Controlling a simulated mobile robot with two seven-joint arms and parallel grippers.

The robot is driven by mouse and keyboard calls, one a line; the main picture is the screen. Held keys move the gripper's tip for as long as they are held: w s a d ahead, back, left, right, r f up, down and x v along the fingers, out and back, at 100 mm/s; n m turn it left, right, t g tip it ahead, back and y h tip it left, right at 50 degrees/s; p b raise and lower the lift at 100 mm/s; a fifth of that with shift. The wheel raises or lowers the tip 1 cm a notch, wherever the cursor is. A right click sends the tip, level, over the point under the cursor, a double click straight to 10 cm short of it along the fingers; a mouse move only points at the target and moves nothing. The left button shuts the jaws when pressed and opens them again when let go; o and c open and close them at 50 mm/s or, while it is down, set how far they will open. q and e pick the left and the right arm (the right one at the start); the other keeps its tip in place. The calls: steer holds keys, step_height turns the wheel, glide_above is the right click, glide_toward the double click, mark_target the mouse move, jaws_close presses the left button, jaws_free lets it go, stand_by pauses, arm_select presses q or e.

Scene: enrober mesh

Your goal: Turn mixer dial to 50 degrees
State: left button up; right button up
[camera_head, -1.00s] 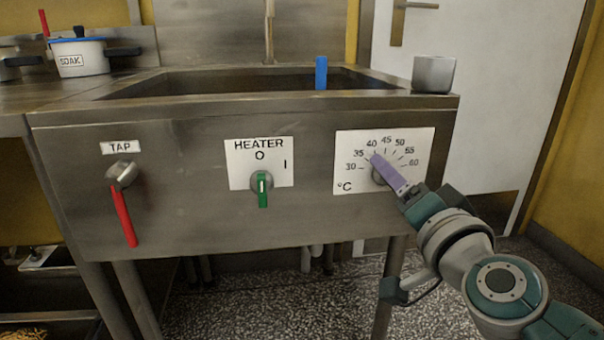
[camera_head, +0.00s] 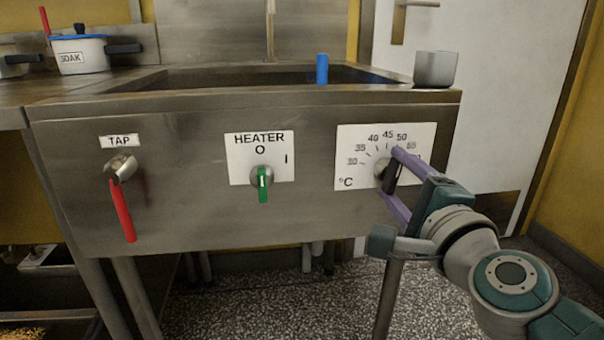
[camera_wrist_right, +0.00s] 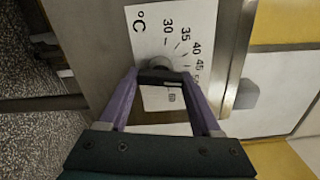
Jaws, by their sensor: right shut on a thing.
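The mixer dial (camera_head: 390,177) is a round knob with a black bar handle on a white °C scale plate (camera_head: 350,150) at the right of the steel sink front. The plate is marked from 30 to 60. The bar stands steeply, its upper end leaning right, below the 45 and 50 marks; the exact reading is unclear. My right gripper (camera_head: 390,171) has its purple fingers shut on the bar, one at each end. The right wrist view also shows the black bar (camera_wrist_right: 160,79) between both fingertips (camera_wrist_right: 160,76). The upper finger partly hides the higher marks. My left gripper is not in view.
A green heater switch (camera_head: 263,184) and a red tap lever (camera_head: 123,208) are further left on the same panel. A grey cup (camera_head: 435,69) stands on the sink's right corner, above the dial. A blue object (camera_head: 322,69) shows at the basin.

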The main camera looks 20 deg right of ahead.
steer(key=shift+m, duration=1.3)
steer(key=o, duration=1.4)
steer(key=shift+s+a, duration=0.15)
steer(key=shift+s, duration=0.35)
steer(key=v, duration=0.9)
